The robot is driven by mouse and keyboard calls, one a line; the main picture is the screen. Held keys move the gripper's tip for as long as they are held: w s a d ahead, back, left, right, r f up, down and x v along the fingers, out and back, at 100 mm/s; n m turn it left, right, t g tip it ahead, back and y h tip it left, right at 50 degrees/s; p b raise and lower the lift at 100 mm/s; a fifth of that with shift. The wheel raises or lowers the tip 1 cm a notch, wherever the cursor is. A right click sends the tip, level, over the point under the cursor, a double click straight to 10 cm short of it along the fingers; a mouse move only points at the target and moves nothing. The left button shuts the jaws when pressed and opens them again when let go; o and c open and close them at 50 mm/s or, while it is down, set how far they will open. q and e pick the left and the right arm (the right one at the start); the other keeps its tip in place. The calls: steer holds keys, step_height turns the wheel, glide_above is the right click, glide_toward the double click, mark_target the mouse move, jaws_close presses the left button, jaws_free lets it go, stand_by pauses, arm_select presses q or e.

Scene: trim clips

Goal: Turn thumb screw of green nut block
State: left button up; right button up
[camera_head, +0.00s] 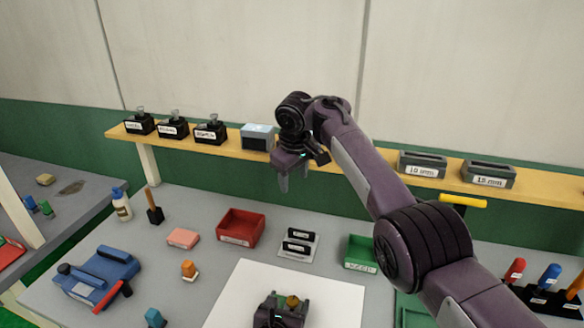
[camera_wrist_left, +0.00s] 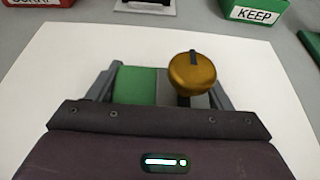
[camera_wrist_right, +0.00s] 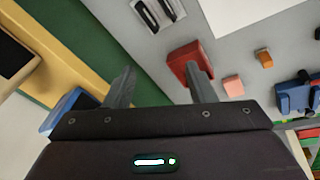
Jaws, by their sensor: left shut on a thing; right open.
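The green nut block (camera_wrist_left: 137,85) sits over the white sheet (camera_head: 300,284) at the front middle of the bench. Its brass thumb screw (camera_wrist_left: 192,74) stands on the block's grey part, with a dark mark on its rim; it also shows in the head view (camera_head: 292,301). My left gripper (camera_wrist_left: 146,84) is shut on the block, one finger at each side of it; in the head view it is at the bottom edge. My right gripper (camera_head: 296,180) is open and empty, raised in front of the shelf; its fingers show apart in the right wrist view (camera_wrist_right: 160,85).
A red bin (camera_head: 241,228), a green KEEP bin (camera_head: 361,254) and two black clips on a plate (camera_head: 298,245) lie behind the sheet. A blue vise-like tool (camera_head: 97,275) is at left. The shelf (camera_head: 350,168) holds labelled boxes. Screwdrivers (camera_head: 550,276) stand at right.

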steer(key=shift+w+a+r+n+t, duration=0.1)
steer(key=shift+w+r+n+t, duration=0.2)
steer(key=shift+r+n, duration=0.2)
steer(key=shift+w+a+r+n+t, duration=0.1)
steer(key=shift+w+r+n+t, duration=0.1)
steer(key=shift+w+r+n, duration=0.3)
steer(key=shift+s, duration=0.15)
arm_select(q)
steer(key=o, duration=1.2)
steer(key=shift+c, duration=0.2)
steer(key=shift+s, duration=0.1)
